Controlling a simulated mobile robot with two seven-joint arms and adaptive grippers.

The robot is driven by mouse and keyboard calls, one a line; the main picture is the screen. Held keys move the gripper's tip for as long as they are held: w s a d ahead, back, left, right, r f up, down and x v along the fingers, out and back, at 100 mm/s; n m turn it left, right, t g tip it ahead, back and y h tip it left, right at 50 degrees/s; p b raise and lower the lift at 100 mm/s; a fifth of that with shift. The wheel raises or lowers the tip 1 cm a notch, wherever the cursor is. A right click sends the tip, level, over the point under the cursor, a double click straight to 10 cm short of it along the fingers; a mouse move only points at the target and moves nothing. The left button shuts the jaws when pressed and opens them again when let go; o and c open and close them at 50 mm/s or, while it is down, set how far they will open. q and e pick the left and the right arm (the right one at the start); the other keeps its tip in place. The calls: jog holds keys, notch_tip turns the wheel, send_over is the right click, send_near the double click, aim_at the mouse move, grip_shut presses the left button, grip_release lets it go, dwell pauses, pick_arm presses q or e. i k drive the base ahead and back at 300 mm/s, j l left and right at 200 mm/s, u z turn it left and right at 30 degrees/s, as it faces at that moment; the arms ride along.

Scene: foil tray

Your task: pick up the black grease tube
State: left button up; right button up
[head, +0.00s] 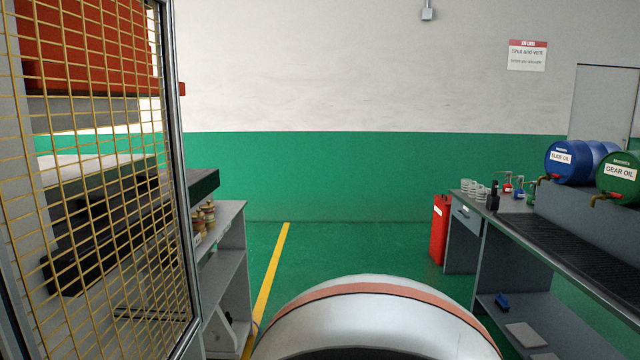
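A small black upright object (493,198) stands near the far end of the right workbench. It may be the grease tube, but it is too small to tell. Neither of my grippers is in view. No arm of mine reaches the bench in the head view.
The right workbench (560,262) carries white cups (468,187), a blue drum (562,161) and a green drum (620,176). A red bin (439,230) stands beside it. A yellow mesh panel (95,180) and grey shelves (228,250) are at left. Green floor (345,250) lies clear between.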

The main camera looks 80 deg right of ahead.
aim_at(495, 182)
jog(key=l+z, duration=0.2)
jog(key=z, duration=1.3)
jog(key=i+l+z, duration=0.1)
jog(key=l+z, duration=0.15)
jog(key=z, duration=0.15)
jog(key=i+l+z, duration=0.15)
jog(key=z, duration=0.2)
jog(key=i+l+z, duration=0.15)
jog(key=l+z, duration=0.25)
jog(key=i+l+z, duration=0.25)
jog(key=i+z, duration=0.65)
jog(key=i, duration=0.2)
jog(key=i+j+z, duration=0.1)
jog(key=i, duration=1.6)
jog(key=i+j, duration=0.15)
jog(key=i, duration=0.3)
jog(key=i+j, duration=0.15)
jog(key=i, duration=0.35)
jog(key=l+z, duration=0.05)
